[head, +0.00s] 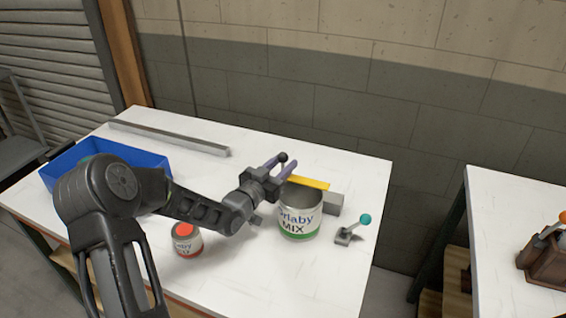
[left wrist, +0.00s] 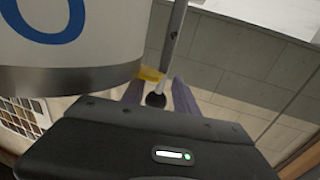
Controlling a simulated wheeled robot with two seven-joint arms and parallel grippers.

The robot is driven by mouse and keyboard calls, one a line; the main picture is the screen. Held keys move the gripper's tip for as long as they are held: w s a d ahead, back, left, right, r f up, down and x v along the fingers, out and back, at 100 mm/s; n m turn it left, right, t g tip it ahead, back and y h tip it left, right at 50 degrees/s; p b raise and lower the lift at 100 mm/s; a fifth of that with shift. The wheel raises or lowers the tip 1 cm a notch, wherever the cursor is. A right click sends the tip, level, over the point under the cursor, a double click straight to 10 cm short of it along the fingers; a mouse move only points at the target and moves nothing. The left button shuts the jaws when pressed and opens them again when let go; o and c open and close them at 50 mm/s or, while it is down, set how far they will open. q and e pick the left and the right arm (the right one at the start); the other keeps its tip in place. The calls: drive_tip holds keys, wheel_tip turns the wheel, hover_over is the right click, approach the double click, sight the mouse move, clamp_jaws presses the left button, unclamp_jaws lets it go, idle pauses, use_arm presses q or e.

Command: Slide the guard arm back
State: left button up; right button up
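The guard arm (head: 309,183) is a yellow bar behind and above the open mouth of the MIX can (head: 300,223), close to a grey block (head: 334,203). A black ball knob (head: 282,157) shows at its left end. My left gripper (head: 284,167) has two purple fingers spread apart at the knob. In the left wrist view, the black knob (left wrist: 156,100) lies between the fingers (left wrist: 158,92), with small gaps beside it. A piece of yellow bar (left wrist: 150,74) shows behind it. The gripper hides part of the arm. My right gripper is not in view.
A small red-lidded can (head: 187,240) stands below my left forearm. A lever with a teal ball (head: 349,231) stands right of the MIX can. A blue tray (head: 67,172) and a long grey bar (head: 168,138) lie to the left and back. The table's back right is clear.

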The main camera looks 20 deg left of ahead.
use_arm(q)
drive_tip(key=c, duration=0.7)
drive_tip(key=shift+w+r, duration=0.1)
clamp_jaws()
